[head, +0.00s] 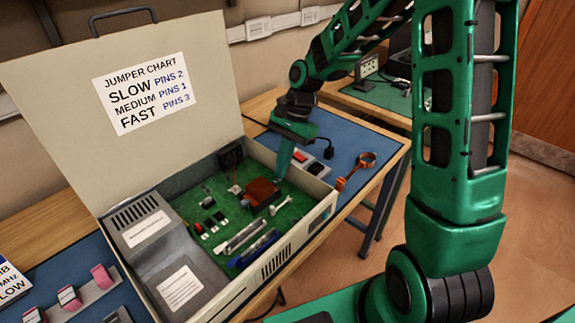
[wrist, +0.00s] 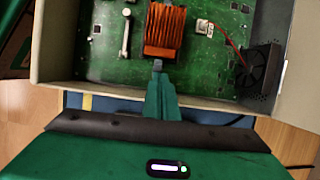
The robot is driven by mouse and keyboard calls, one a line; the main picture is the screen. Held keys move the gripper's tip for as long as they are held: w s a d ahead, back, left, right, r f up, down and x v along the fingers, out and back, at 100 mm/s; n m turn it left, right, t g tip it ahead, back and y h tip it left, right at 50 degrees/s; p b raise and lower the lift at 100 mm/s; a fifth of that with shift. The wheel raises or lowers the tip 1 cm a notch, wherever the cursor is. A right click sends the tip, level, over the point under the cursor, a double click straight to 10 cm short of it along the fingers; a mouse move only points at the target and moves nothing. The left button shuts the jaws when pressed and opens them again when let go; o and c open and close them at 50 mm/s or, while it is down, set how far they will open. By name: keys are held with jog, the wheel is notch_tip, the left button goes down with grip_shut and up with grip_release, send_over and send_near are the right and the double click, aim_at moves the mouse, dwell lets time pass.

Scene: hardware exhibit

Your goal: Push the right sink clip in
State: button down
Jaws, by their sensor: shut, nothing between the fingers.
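The copper-orange finned heat sink (head: 262,191) sits on the green circuit board (head: 205,193) inside the open computer case. In the wrist view the heat sink (wrist: 165,30) is at the upper middle. My gripper (head: 281,176) is shut and empty, pointing down beside the heat sink's right side in the head view. In the wrist view its tip (wrist: 158,66) is at the heat sink's near edge; I cannot tell whether it touches. The right clip is not clearly distinguishable, with the fingertip covering that edge.
A white lever (wrist: 126,36) stands beside the heat sink. A black fan (wrist: 258,68) with red wires is at the right in the wrist view. The case wall (wrist: 60,72) runs close to my gripper. The raised lid (head: 140,130) stands at the left.

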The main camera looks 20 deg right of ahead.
jog(key=shift+s+d+f, duration=0.3)
jog(key=shift+d+f, duration=0.15)
jog(key=shift+f, duration=0.25)
jog(key=shift+s+a+r, duration=0.15)
jog(key=shift+a+r, duration=0.1)
jog(key=shift+a, duration=0.4)
jog(key=w+r, duration=0.1)
jog(key=w+d+r, duration=0.1)
jog(key=r, duration=0.1)
jog(key=shift+w, duration=0.35)
jog(key=s+v, duration=0.1)
jog(key=v, duration=0.7)
jog(key=shift+s+r, duration=0.2)
jog(key=shift+r, duration=0.05)
jog(key=shift+d, duration=0.1)
